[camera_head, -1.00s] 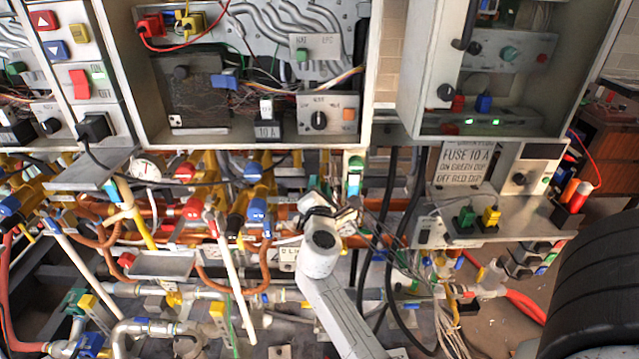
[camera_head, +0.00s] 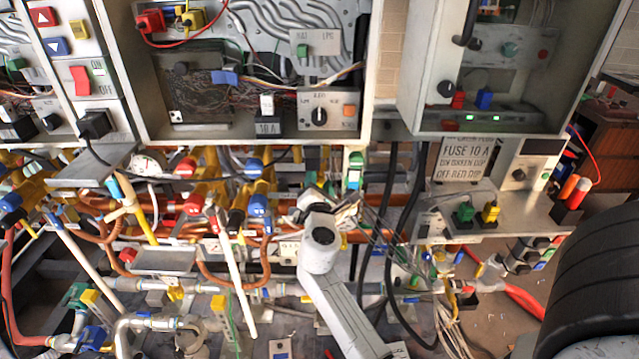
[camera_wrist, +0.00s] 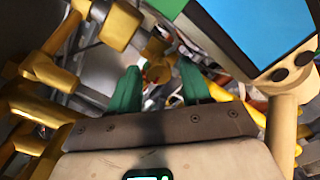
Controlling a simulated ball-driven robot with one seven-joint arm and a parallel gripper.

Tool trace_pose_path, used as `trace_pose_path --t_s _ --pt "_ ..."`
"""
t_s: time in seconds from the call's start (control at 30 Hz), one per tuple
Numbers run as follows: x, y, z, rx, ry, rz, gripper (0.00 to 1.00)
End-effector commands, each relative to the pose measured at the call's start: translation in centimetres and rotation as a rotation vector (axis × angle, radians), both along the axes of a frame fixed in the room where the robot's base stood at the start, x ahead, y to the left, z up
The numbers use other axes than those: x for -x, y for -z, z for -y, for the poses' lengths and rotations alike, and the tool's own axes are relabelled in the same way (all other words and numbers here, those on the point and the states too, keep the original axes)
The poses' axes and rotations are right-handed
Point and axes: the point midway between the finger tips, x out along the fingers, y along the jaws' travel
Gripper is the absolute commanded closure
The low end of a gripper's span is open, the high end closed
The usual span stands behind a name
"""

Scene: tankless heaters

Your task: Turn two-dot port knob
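My gripper (camera_head: 338,212) is in front of the pipework below the middle heater box, seen from behind in the head view. In the wrist view its two green fingers (camera_wrist: 160,90) are apart, with a gap between them and nothing clearly held. Just to the right of the fingers is a blue and green block (camera_wrist: 262,25). Its cream edge has two dark round dots (camera_wrist: 292,67). It may be the green and blue piece (camera_head: 355,172) above my gripper in the head view. I cannot tell which part is the two-dot port knob.
Yellow valve fittings (camera_wrist: 120,25) crowd the left of the wrist view. A cream pipe (camera_wrist: 283,130) stands close on the right. Dark cables (camera_head: 390,220) hang right of my arm. A label plate (camera_head: 465,160) and a shelf with green and yellow plugs (camera_head: 490,212) are further right.

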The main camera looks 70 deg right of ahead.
Motion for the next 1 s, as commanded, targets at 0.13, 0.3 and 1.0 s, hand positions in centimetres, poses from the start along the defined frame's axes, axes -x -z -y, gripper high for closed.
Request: trace_pose_path --t_s 0.13,0.3,1.0 --pt "0.0 -0.1 0.0 0.000 0.001 0.001 0.47" --pt "0.1 -0.1 -0.1 0.001 0.001 0.001 0.47" --pt "3.9 0.0 -9.6 0.001 -0.001 0.001 0.47"
